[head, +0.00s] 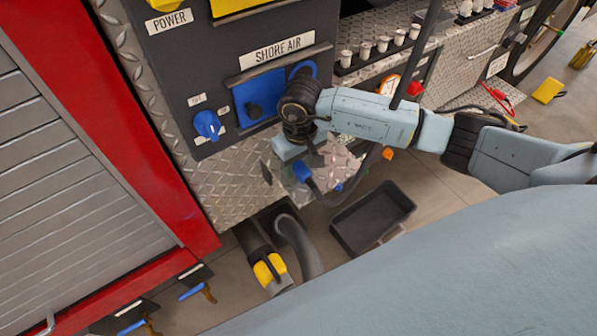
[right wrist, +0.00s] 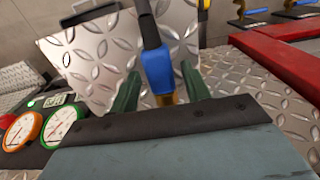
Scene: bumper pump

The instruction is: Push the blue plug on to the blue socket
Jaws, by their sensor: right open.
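The blue plug (head: 303,172), on a dark hose, is just below my right gripper (head: 290,164) in the head view. In the right wrist view the plug (right wrist: 158,70) stands between the two green fingers of the right gripper (right wrist: 160,88), with a brass end toward the palm. The fingers are open, one on each side; I cannot tell whether either touches it. The blue socket (head: 263,94) is on the dark panel under the SHORE AIR label, above and left of the gripper; my right wrist partly hides the round blue part beside it. My left gripper is not in view.
A diamond-plate bracket (right wrist: 95,55) is close to the plug. A blue OFF knob (head: 207,124) sits left of the socket. A black bin (head: 372,218) and a yellow-collared hose (head: 268,268) lie below. Red bodywork (head: 130,140) stands left, gauges (right wrist: 60,122) near the wrist.

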